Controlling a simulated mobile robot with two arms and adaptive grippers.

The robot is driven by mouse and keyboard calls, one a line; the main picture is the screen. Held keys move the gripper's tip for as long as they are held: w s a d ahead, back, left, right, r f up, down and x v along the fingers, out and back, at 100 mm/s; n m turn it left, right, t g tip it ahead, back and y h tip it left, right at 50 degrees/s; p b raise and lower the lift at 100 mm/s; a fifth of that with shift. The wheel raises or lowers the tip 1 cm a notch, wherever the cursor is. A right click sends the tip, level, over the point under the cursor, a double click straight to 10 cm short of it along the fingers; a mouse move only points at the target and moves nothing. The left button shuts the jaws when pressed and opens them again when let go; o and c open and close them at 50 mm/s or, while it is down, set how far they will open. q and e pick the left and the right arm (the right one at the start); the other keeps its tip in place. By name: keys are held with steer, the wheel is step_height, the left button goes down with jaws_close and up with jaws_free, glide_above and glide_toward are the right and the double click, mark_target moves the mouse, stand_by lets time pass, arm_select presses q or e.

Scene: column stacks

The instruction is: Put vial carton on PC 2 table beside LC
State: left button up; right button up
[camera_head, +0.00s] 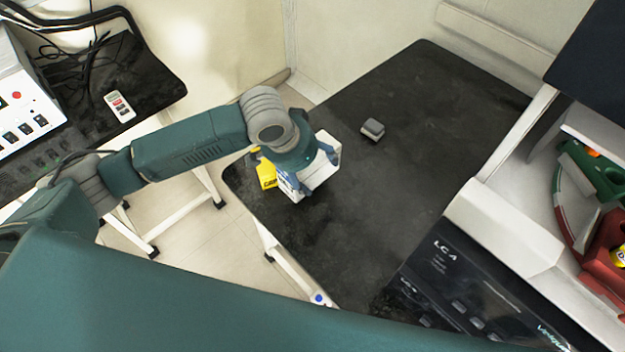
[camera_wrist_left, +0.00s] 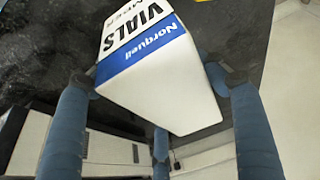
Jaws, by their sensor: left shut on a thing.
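The vial carton (camera_head: 318,176) is a white box with a blue band. My left gripper (camera_head: 311,168) is shut on it, with a finger on each side, over the near-left part of the black table (camera_head: 430,120). The left wrist view shows the carton (camera_wrist_left: 165,85) between my gripper's blue fingers (camera_wrist_left: 157,82), with "VIALS" and "Norquell" on it. I cannot tell whether its underside touches the table. The black LC unit (camera_head: 450,275), marked "LC", stands at the lower right. My right gripper is not in view.
A small grey block (camera_head: 373,129) lies on the table, right of the carton. A yellow lettered item (camera_head: 267,172) shows beside my gripper, partly hidden. The table's middle is clear. A dark bench (camera_head: 135,75) with a white remote (camera_head: 119,106) stands at left.

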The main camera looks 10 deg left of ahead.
arm_select(q)
steer(key=shift+f, duration=3.15)
steer(key=shift+f, duration=0.1)
steer(key=o, duration=1.6)
steer(key=shift+f, duration=0.1)
steer(key=v, duration=1.2)
steer(key=shift+s, duration=0.1)
